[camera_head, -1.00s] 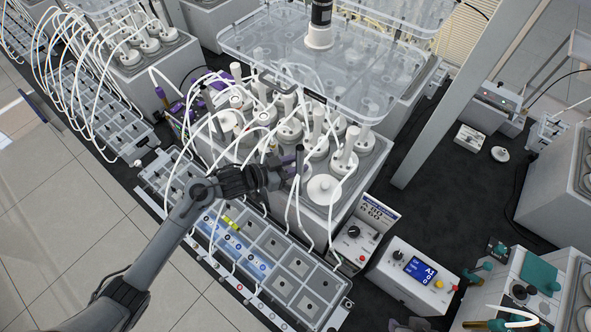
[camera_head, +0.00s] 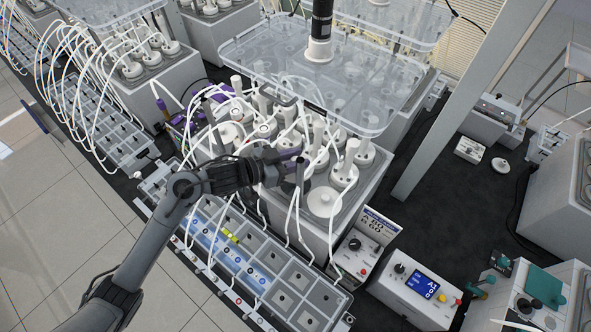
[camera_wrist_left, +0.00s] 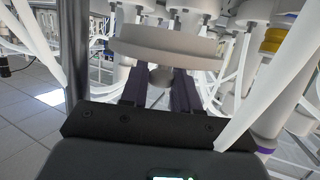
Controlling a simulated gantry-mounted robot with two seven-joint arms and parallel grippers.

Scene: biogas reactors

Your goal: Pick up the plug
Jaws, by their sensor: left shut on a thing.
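In the left wrist view, a pale grey, wide round piece that looks like the plug (camera_wrist_left: 165,45) sits at the fingertips, with a small round stem (camera_wrist_left: 160,75) below its disc. My left gripper (camera_wrist_left: 160,88) has its two dark purple fingers closed on that stem. In the head view my left gripper (camera_head: 296,164) is over the front of the white-capped reactor vessels (camera_head: 322,202). The plug cannot be told apart there from the white caps and tubes. My right gripper is in neither view now.
A clear lid (camera_head: 320,85) hangs over the vessels from a black-and-white post. White tubes loop close around the gripper and down to the grey tray of compartments (camera_head: 285,300). A control box with a blue display (camera_head: 420,287) stands at the right front.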

